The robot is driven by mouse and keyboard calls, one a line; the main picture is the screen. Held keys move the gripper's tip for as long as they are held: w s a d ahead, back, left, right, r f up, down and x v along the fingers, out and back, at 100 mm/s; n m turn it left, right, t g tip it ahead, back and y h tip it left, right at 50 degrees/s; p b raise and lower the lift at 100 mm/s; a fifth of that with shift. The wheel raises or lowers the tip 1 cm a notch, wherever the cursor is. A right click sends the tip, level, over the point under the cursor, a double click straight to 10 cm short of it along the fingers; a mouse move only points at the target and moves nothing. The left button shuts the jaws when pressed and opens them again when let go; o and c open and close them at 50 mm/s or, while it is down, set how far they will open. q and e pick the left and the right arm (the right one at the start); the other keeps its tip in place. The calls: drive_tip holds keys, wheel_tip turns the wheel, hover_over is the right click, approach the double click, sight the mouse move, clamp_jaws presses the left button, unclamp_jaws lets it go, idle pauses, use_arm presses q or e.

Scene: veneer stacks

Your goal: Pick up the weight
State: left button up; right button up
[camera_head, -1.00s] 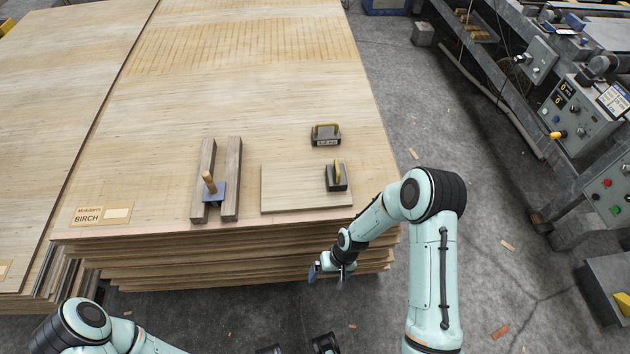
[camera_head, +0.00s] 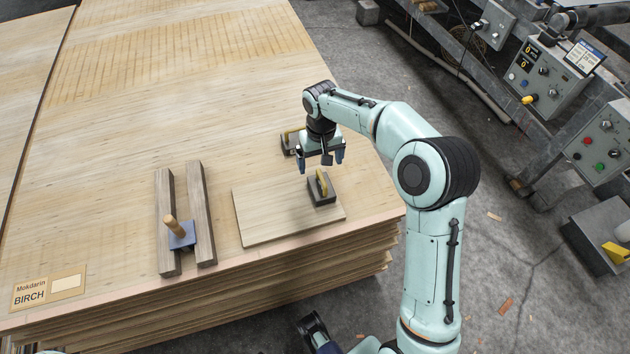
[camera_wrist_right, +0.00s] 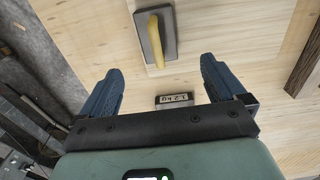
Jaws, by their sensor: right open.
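One dark weight (camera_head: 322,190) with a yellow handle stands on the small thin sheet (camera_head: 265,222) near the front of the stack; in the right wrist view it shows at the top (camera_wrist_right: 146,40). A second weight (camera_head: 289,145) stands farther back, partly hidden by my right gripper; its label (camera_wrist_right: 174,99) shows in the right wrist view. My right gripper (camera_head: 321,164) is open and empty, pointing down above the stack, between the two weights in the head view. Its blue fingers also show in the wrist view (camera_wrist_right: 161,66), apart from the weight. My left gripper is not recognisable in view.
Two dark wooden bars (camera_head: 203,225) lie left of the sheet, with a blue plate and wooden handle (camera_head: 177,233) between them. A BIRCH label (camera_head: 48,288) lies at the front left. Machines with control boxes (camera_head: 600,145) stand at the right. The stack's back is clear.

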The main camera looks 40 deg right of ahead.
drive_tip(key=b, duration=0.1)
hover_over(321, 186)
wheel_tip(321, 186, down, 6)
drive_tip(key=shift+a+f, duration=0.1)
drive_tip(key=shift+f, duration=0.05)
drive_tip(key=shift+f+b, duration=0.55)
drive_tip(key=shift+f, duration=2.4)
drive_tip(key=shift+r, duration=0.1)
drive_tip(key=c, duration=1.6)
drive_tip(key=shift+o, duration=0.2)
drive_tip(key=shift+r, duration=0.15)
